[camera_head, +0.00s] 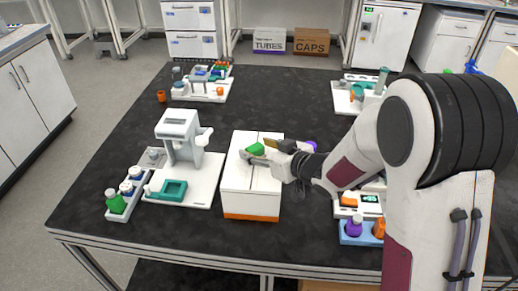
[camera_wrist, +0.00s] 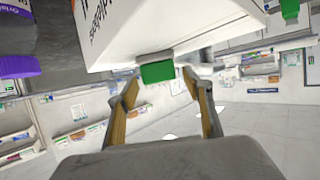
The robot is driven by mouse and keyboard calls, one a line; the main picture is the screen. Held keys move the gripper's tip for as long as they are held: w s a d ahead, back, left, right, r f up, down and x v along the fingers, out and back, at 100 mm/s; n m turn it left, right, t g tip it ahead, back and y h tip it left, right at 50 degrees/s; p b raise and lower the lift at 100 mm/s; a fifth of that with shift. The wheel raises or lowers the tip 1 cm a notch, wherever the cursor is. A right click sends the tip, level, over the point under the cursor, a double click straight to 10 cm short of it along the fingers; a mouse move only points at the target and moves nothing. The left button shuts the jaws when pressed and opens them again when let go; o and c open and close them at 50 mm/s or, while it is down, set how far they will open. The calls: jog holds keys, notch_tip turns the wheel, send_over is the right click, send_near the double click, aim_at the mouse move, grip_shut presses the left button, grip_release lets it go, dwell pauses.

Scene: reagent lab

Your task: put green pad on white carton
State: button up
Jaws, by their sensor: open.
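The white carton (camera_head: 250,185), a tall white box with an orange band at its base, stands in the middle of the dark bench. The green pad (camera_head: 256,149) shows over the carton's top, at my gripper's tips. In the wrist view, the green pad (camera_wrist: 157,72) shows ahead of and between the fingers, against the edge of the white carton (camera_wrist: 150,25). My gripper (camera_head: 262,152) reaches in from the right over the carton top. In the wrist view its two fingers (camera_wrist: 160,84) are spread apart, with a gap on each side of the pad. Whether the pad rests fully on the carton is unclear.
Left of the carton stands a white device (camera_head: 181,150) with a teal tray (camera_head: 173,190) and a rack of bottles (camera_head: 128,190). At right is a blue tray (camera_head: 352,238) with purple and orange items. Racks (camera_head: 205,85) stand farther back. The bench front is clear.

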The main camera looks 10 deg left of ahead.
jog(key=shift+r, duration=0.15)
jog(key=shift+s+d+r, duration=0.2)
jog(key=shift+s+d, duration=0.1)
jog(key=shift+d, duration=0.1)
jog(key=v, duration=1.1)
jog(key=shift+r, duration=0.1)
dwell(0.5)
